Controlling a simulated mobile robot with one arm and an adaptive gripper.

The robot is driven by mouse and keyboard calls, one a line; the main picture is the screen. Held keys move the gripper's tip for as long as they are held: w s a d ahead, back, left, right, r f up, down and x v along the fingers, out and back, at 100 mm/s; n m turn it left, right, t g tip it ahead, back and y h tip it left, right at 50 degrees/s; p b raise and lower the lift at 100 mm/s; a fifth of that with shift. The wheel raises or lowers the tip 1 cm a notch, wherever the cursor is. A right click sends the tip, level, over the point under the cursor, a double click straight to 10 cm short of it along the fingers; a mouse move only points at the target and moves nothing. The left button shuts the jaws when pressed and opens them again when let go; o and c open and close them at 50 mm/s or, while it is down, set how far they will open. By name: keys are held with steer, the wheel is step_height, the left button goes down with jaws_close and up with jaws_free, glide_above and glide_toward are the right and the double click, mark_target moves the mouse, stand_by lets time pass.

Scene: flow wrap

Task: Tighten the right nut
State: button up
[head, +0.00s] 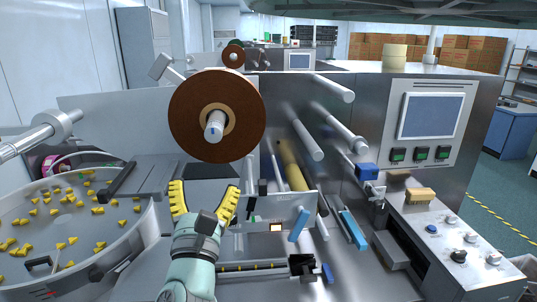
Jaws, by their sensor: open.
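My gripper (205,187) is in the lower middle of the head view, with its yellow-padded fingers pointing up and spread apart. Nothing shows between them. A large brown film roll (185,115) sits above it on a spindle with a pale hub nut (213,128) at its front end. The gripper is below this nut and apart from it. Right of the roll, a bare metal roller (335,128) ends in a collar (355,145). I cannot tell for certain which fitting is the right nut.
A round bowl (140,250) with scattered yellow pieces stands at the left. A metal shaft (40,135) juts in above it. Rollers, blue handles (352,230) and a control panel (450,235) with knobs crowd the right.

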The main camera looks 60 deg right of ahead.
mark_target(212, 138)
steer(key=p+x, duration=0.1)
steer(key=x, duration=0.4)
steer(key=p+x, duration=0.1)
steer(key=x, duration=0.4)
steer(key=p+x, duration=0.1)
steer(key=x, duration=0.4)
steer(key=shift+w+p, duration=0.35)
steer(key=shift+w, duration=0.05)
steer(key=shift+r, duration=0.1)
steer(key=shift+c, duration=0.2)
steer(key=c, duration=1.1)
steer(key=shift+c, duration=0.2)
